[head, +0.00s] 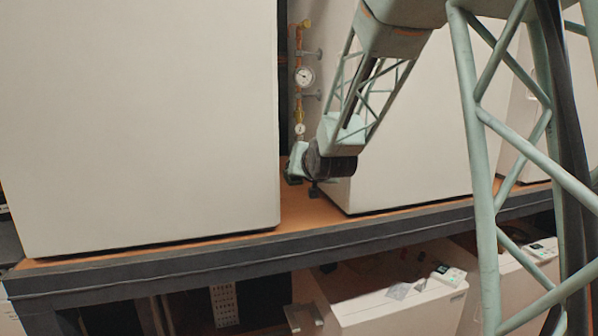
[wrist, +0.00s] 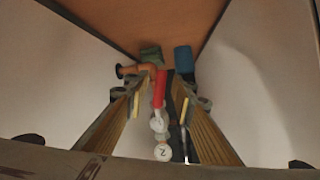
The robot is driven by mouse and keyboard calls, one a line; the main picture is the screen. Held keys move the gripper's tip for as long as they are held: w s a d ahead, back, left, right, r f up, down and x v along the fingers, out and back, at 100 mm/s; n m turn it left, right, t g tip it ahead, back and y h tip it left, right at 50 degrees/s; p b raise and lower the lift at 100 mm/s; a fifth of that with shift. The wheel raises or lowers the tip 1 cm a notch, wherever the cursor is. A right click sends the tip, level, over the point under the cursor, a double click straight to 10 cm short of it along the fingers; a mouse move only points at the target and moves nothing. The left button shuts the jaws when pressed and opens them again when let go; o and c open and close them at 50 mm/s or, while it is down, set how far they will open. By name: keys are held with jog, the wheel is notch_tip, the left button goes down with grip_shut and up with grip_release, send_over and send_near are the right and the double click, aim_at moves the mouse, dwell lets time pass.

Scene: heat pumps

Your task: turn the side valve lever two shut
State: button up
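A red lever-like part (wrist: 160,88) shows in the wrist view on an orange-brown pipe fitting (wrist: 148,70). I take it for the side valve lever, but no label shows which one it is. My gripper (wrist: 161,106) is open, with one finger on each side of the red part and gaps visible between. I cannot tell whether either finger touches it. In the head view my gripper (head: 301,178) is low in the gap between two white units. The lever is hidden there. The pipe with gauges (head: 299,100) rises above and behind my gripper.
A large white unit (head: 140,120) stands left of the gap and another (head: 430,120) right of it, on an orange-brown shelf (head: 300,212). Gauges (wrist: 160,123) line up below the red part in the wrist view. A blue cylinder (wrist: 183,58) is close to the right finger.

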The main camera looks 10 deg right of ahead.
jog(key=shift+w+f, duration=0.15)
jog(key=shift+w, duration=0.25)
jog(key=shift+c, duration=0.7)
grip_shut()
